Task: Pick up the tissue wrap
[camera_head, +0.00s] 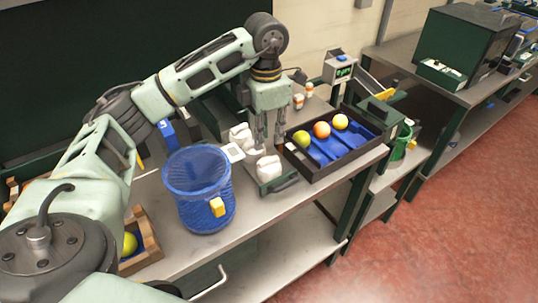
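My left gripper (269,146) points down over the worktable, its fingers apart with a gap between them. A white, crumpled tissue wrap (268,168) sits just below and slightly in front of the fingertips, on a small dark tray with a handle. I cannot tell whether the fingers touch it. A second white lump (240,135), similar in look, lies to the left of the gripper, partly behind a white card (231,153). My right gripper is not in view.
A blue mesh basket (198,172) stands left of the gripper. A dark crate (318,172) to the right holds a green, an orange and a yellow fruit on blue cradles. A scale with a display (342,72) stands behind. A wooden box (146,236) is at the lower left.

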